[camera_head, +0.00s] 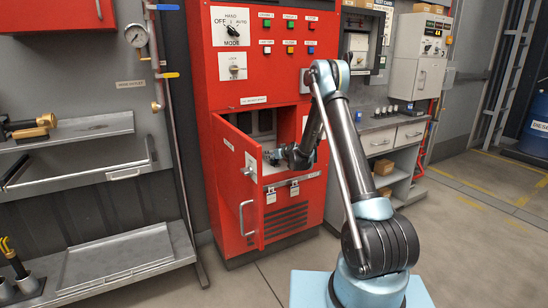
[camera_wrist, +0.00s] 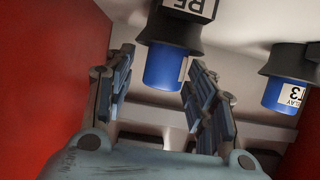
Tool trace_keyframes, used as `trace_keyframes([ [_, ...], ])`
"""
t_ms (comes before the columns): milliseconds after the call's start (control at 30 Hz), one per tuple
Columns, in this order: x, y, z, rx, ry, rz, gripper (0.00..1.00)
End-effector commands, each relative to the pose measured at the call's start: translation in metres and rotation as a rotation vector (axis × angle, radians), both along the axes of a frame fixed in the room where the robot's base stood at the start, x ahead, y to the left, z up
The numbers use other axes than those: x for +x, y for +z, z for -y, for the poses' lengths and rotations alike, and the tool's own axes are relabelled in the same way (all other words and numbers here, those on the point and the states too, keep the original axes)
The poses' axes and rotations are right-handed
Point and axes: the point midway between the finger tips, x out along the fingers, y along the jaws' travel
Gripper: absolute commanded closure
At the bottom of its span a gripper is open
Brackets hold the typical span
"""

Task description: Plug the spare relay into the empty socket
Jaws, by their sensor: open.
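A blue relay (camera_wrist: 163,68) with a black collar and a white label shows at the top centre of the wrist view. The label is cut off by the frame edge. My gripper (camera_wrist: 162,72) is open, with one finger on each side of the blue part; I cannot tell whether either finger touches it. A second blue relay (camera_wrist: 284,92) with a black collar and a partly readable label is at the right. In the head view my gripper (camera_head: 273,157) is at the mouth of the open red cabinet (camera_head: 222,70). I cannot make out an empty socket in either view.
The open red cabinet door (camera_head: 238,185) stands just left of my gripper. A red wall (camera_wrist: 40,80) fills the left of the wrist view. Dark rectangular recesses (camera_wrist: 135,140) lie beyond the fingers. A grey bench (camera_head: 375,140) stands right of the cabinet.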

Motion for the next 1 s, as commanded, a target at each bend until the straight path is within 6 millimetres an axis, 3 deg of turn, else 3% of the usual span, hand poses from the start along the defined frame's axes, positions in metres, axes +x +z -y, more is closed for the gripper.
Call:
trace_keyframes([
  [267, -0.011, 0.006, 0.009, 0.0, -0.001, 0.0, 0.49],
  [700, -0.069, 0.034, 0.049, 0.0, -0.001, -0.001, 0.49],
  [1000, -0.088, 0.043, 0.062, 0.0, 0.0, -0.001, 0.49],
])
